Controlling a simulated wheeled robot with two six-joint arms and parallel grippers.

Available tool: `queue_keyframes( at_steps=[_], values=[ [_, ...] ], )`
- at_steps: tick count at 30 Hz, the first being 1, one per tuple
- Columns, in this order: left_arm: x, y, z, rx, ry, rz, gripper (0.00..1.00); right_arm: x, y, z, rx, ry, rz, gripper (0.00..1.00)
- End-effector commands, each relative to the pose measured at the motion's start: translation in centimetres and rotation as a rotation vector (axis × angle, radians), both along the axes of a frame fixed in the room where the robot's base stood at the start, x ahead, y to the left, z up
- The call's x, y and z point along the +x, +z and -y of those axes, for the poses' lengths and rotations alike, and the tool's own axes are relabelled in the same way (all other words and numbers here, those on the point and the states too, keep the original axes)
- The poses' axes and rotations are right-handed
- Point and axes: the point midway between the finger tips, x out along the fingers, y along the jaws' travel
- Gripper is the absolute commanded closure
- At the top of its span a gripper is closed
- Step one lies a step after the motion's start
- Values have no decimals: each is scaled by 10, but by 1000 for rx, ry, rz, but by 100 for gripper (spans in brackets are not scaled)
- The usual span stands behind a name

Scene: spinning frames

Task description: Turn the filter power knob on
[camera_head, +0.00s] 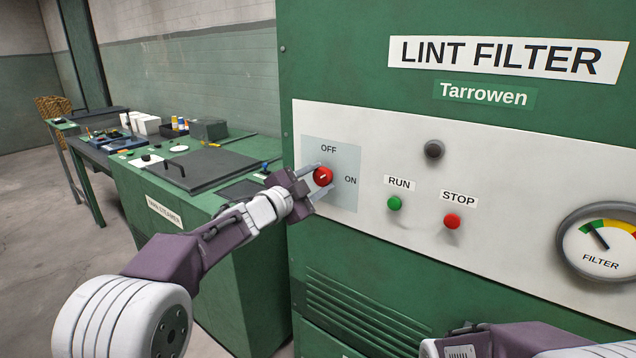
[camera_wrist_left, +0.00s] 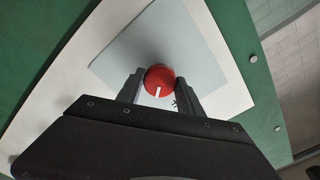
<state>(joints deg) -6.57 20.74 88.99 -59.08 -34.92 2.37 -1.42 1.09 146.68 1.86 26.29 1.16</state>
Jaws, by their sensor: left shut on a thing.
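The red filter power knob (camera_head: 322,176) sits on a pale grey plate (camera_head: 345,200) on the lint filter's front panel. OFF is printed above the knob and ON to its right. My left gripper (camera_head: 319,179) is shut on the knob, with one finger on each side. In the left wrist view, the knob (camera_wrist_left: 160,79) lies between the two dark fingers and shows a short white mark on its lower part. The head view shows this mark too small to tell for sure which label it faces. My right gripper is not in view; only part of my right arm shows.
Right of the knob are a green RUN button (camera_head: 394,203), a red STOP button (camera_head: 452,221), a dark round knob (camera_head: 433,149) and a filter gauge (camera_head: 605,243). A green bench (camera_head: 215,205) with a dark lid stands to the left.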

Motion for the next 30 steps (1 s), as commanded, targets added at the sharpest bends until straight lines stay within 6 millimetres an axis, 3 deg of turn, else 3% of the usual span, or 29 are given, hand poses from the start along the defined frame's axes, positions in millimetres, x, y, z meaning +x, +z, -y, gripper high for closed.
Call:
queue_keyframes(
  at_steps=[18, 30],
  values=[
    [0, -3, 0, 422, -1, 304, 97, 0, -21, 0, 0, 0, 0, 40],
    [0, -2, 0, 544, -2, 392, 97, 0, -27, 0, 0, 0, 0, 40]
  ],
)
